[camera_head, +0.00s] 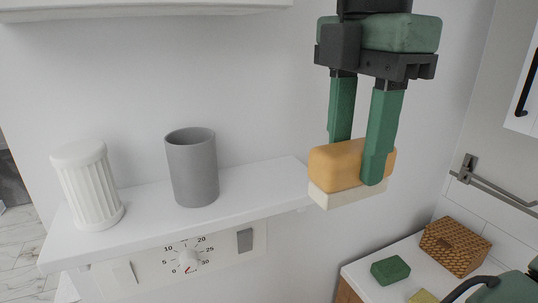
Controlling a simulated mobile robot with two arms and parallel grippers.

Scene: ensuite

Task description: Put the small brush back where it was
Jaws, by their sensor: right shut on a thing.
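The small brush (334,175) has an orange-tan block back and a pale cream underside. My right gripper (356,164) comes down from the top and is shut on it, with one green finger in front and the other partly hidden behind. The brush is held level at the right end of the white shelf (240,192). I cannot tell whether it touches the shelf or hangs just beyond its end. My left gripper is not in view.
A white ribbed jar (88,187) and a grey cup (192,168) stand on the shelf. A timer dial (188,258) is below. A counter at lower right holds a green block (390,269) and a woven box (454,246). The shelf's right part is clear.

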